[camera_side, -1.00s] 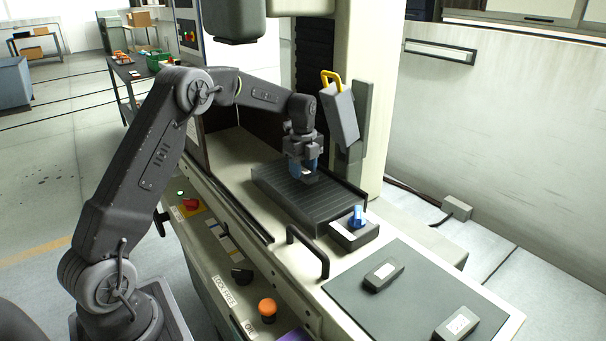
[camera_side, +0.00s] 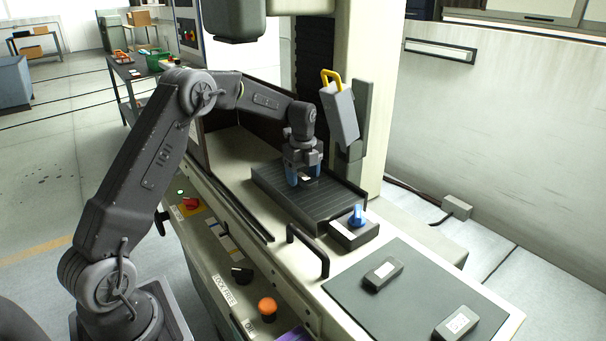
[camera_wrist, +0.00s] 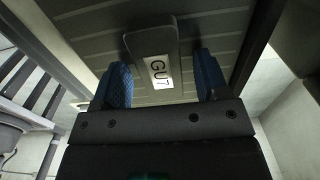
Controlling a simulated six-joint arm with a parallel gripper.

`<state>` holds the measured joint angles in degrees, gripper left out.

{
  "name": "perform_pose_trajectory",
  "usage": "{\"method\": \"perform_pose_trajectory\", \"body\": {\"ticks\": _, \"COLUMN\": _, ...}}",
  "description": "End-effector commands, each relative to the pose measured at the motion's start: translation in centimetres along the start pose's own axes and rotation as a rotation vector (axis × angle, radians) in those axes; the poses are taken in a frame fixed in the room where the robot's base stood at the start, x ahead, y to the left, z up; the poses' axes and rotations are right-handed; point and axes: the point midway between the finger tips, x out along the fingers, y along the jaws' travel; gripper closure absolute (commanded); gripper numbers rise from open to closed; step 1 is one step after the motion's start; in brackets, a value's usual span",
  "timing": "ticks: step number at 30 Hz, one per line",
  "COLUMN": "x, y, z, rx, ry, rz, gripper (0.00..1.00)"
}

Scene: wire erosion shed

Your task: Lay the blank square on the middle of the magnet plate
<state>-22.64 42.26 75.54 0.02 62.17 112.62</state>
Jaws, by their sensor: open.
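The blank (camera_side: 306,179) is a small dark block with a white label. It lies on the dark slatted magnet plate (camera_side: 318,207), towards the plate's back half in the side view. In the wrist view the blank (camera_wrist: 150,45) shows its label, "GU7", and looks roughly square to the slat lines of the magnet plate (camera_wrist: 85,25). My gripper (camera_side: 304,175) is low over the plate with its blue fingers apart, one on each side of the blank. The wrist view shows a gap between the blank and each finger of my gripper (camera_wrist: 164,78). The blank's near end is partly hidden.
A grey box with a blue knob (camera_side: 357,215) sits at the plate's front end. A black handle (camera_side: 308,250) stands beside it. Two labelled dark blocks (camera_side: 383,274) (camera_side: 457,323) lie on a grey mat (camera_side: 400,310). A grey unit with a yellow handle (camera_side: 340,112) hangs behind my gripper.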

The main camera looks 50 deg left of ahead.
Motion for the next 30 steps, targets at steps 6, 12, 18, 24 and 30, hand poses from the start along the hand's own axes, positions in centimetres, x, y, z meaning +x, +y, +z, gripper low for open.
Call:
{"method": "perform_pose_trajectory", "body": {"ticks": 6, "x": -1.5, "y": -0.1, "z": 0.0, "rx": 0.000, "ry": -0.001, "rz": -0.002, "gripper": 0.32}}
{"method": "perform_pose_trajectory", "body": {"ticks": 12, "x": -5.6, "y": -0.1, "z": 0.0, "rx": 0.000, "ry": -0.002, "rz": -0.005, "gripper": 0.32}}
{"method": "perform_pose_trajectory", "body": {"ticks": 18, "x": -9.6, "y": -0.1, "z": 0.0, "rx": 0.000, "ry": -0.001, "rz": -0.004, "gripper": 0.32}}
{"method": "perform_pose_trajectory", "body": {"ticks": 24, "x": -11.8, "y": 0.0, "z": 0.0, "rx": 0.000, "ry": 0.000, "rz": 0.000, "gripper": 0.32}}
{"method": "perform_pose_trajectory", "body": {"ticks": 30, "x": -14.3, "y": 1.2, "z": -2.0, "rx": -0.088, "ry": -0.010, "rz": -0.032, "gripper": 0.32}}
